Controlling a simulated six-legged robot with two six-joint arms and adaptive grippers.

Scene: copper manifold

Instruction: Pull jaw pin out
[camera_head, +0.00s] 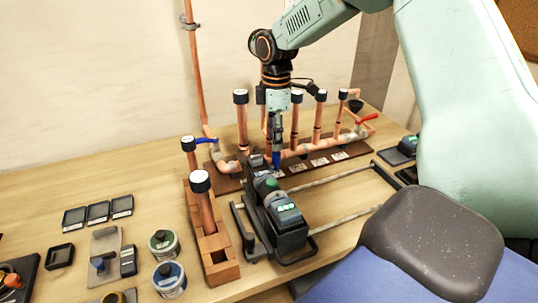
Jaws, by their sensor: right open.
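A dark press tool (284,217) with a green spot and lit panel lies on the bench on a dark cradle, its head pointing to the back. My right gripper (277,157) points straight down over the head end of the tool. It is open. A small blue part (277,170) shows right under its fingertips; it may be the jaw pin, but it is too small to be sure. I cannot tell whether the fingers touch it. The jaw end is partly hidden by the gripper. My left gripper is not in view.
A copper manifold (290,153) with several black-capped upright pipes stands close behind the gripper on a brown board. A wooden block rack (216,262) holding capped pipes stands left of the tool. Two round tins (170,279) and small trays (98,212) lie further left.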

